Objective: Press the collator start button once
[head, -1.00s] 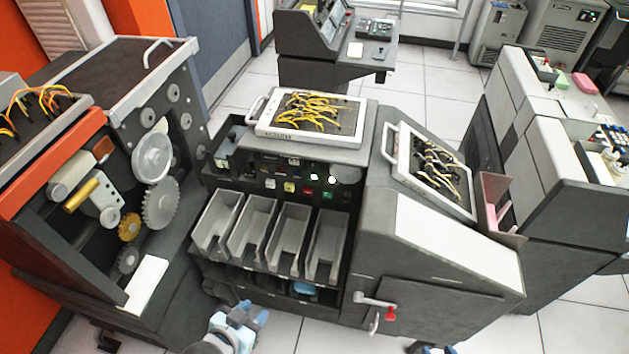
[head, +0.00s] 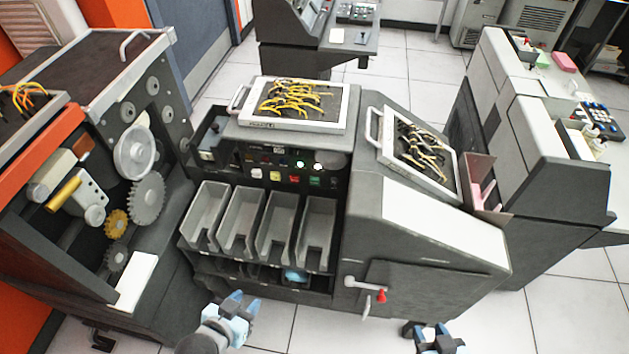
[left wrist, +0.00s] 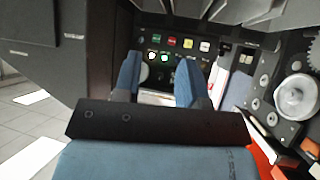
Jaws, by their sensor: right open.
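The collator is the dark grey machine in the middle of the head view, with a button row on its front panel (head: 262,158). The row holds a white button (head: 256,172), a yellow button (head: 275,175), a red button (head: 294,179) and a green button (head: 315,181). Their labels are too small to read. My left gripper (head: 246,303) is open and empty, low in front of the card pockets. My right gripper (head: 436,334) is open at the bottom edge.
Several grey card pockets (head: 238,221) stick out below the panel. A wired plugboard (head: 337,104) lies on top, and another (head: 375,143) leans at the right. An open gear machine (head: 148,200) stands left.

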